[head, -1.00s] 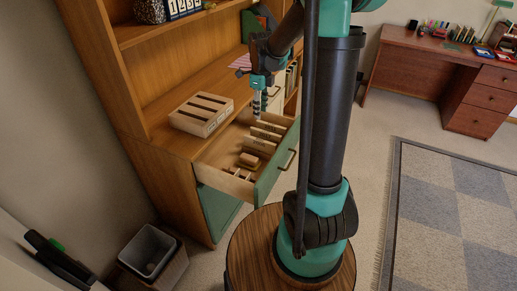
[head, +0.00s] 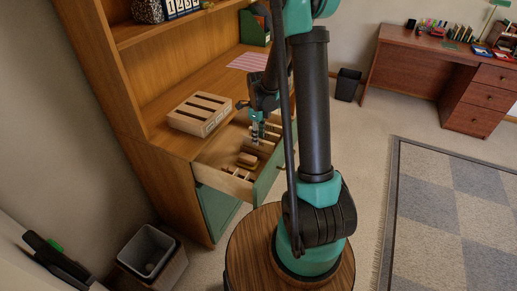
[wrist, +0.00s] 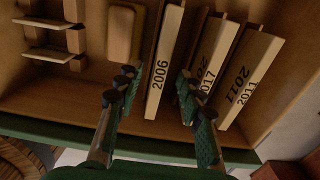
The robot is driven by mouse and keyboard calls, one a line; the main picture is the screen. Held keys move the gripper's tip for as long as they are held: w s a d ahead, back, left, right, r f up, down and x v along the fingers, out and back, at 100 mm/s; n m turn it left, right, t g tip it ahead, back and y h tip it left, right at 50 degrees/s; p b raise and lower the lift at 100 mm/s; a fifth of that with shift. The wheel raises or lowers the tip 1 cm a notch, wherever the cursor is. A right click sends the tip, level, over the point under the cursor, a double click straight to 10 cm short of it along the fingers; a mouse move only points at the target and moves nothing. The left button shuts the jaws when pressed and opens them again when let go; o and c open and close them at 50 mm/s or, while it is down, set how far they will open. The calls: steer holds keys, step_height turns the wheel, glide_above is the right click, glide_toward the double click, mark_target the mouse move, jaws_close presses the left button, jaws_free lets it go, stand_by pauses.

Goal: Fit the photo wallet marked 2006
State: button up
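The photo wallet marked 2006 (wrist: 165,65) stands on edge in the open drawer (head: 222,172), pale with a dark number on its edge. My gripper (wrist: 156,80) is open, one finger on each side of this wallet, with a visible gap on each side. In the head view my gripper (head: 256,134) reaches down into the drawer. Wallets marked 2017 (wrist: 210,58) and 2011 (wrist: 250,72) stand to the right in the wrist view, the 2017 one close to my right finger. A wooden box with three slots (head: 199,115) sits on the cabinet top.
Left of the wallets in the drawer are a wooden block (wrist: 122,35) and small wooden pieces (wrist: 45,38). The green drawer front (wrist: 180,148) crosses below the fingers. A striped paper (head: 248,62) and green holder (head: 254,28) are farther back on the cabinet.

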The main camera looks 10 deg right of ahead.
mark_target(259, 148)
steer(key=shift+f, duration=1.25)
jaws_close()
